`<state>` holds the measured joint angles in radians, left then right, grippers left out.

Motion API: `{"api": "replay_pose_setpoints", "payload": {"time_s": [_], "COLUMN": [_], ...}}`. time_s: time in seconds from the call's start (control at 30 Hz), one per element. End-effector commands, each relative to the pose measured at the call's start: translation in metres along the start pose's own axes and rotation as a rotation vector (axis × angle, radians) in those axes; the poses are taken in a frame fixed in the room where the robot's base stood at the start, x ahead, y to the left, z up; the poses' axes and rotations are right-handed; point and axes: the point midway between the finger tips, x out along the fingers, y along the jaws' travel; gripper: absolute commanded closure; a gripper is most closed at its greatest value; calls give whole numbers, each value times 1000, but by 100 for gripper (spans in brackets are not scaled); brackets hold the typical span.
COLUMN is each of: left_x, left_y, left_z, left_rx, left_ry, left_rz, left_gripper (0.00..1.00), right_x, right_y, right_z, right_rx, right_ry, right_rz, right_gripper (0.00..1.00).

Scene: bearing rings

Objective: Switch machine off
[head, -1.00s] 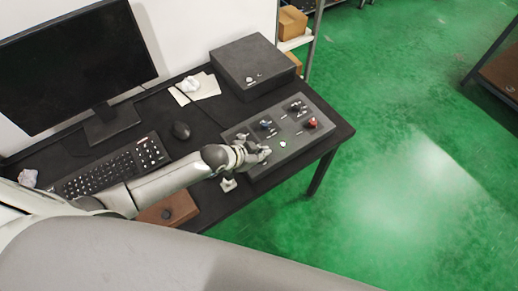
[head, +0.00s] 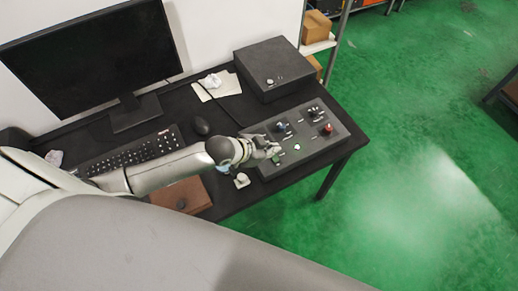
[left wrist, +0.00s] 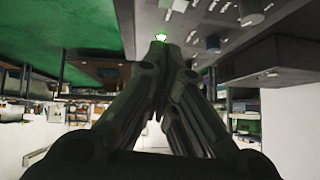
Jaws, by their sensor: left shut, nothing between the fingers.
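The grey control panel (head: 318,148) lies at the right end of the black desk, with several switches and knobs on it. A red knob or button (head: 327,129) stands near its right side. My left gripper (head: 275,150) is shut and empty, low over the panel's left part beside the green light; contact cannot be told. In the left wrist view the shut fingers (left wrist: 172,44) point at the panel (left wrist: 222,18), with a green-rimmed light (left wrist: 162,36) just past the tips. My right gripper is out of view.
A dark box (head: 272,68) stands behind the panel. A brown block (head: 182,198) lies under my left arm. Green floor (head: 420,180) is open to the right.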

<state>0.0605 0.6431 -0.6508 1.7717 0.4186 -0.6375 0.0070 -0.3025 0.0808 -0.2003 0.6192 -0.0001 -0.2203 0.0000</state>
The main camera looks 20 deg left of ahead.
Motion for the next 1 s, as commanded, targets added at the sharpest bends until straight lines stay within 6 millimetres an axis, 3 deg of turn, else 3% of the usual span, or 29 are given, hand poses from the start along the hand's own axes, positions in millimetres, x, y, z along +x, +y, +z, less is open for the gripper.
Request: {"api": "replay_pose_setpoints", "payload": {"time_s": [0.2,0.4,1.0], "left_x": [-33,-53,-58], "left_y": [1,1,0], "left_z": [1,1,1], "left_rx": [2,0,0], "left_ry": [0,0,1], "left_rz": [1,1,0], "left_gripper": [100,100,100], "right_x": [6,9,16], "right_y": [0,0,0], "right_z": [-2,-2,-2], "right_rx": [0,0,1], "right_ry": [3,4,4], "right_rz": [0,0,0], "right_gripper": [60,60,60]}}
